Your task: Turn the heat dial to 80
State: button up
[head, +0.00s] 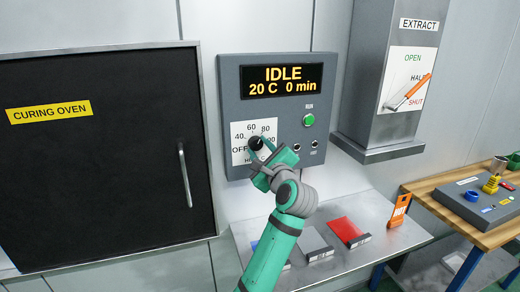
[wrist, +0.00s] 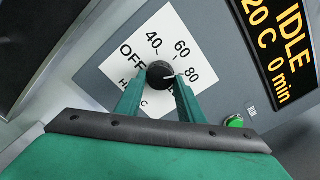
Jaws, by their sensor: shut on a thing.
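The heat dial (wrist: 159,72) is a black round knob on a white scale plate (wrist: 119,62), marked OFF, 40, 60, 80 and more. A thin light mark on the knob points to about the 80 in the wrist view. My gripper (wrist: 162,82) is shut on the knob, one green finger on each side. In the head view the knob (head: 256,144) shows at the tip of my gripper (head: 261,152), which hides part of the scale, including part of the last number and the lower lettering.
The grey panel's display (head: 281,80) reads IDLE, 20 C, 0 min. A green RUN button (head: 308,120) and two small dark fittings sit right of the dial. The curing oven door (head: 90,170) is left. An extract duct (head: 398,70) and a metal shelf (head: 385,222) are at right.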

jog(key=shift+f+m, duration=0.15)
jog(key=shift+m, duration=1.05)
jog(key=o, duration=1)
jog(key=shift+o, duration=0.2)
jog(key=v, duration=1.1)
jog(key=shift+w, duration=0.1)
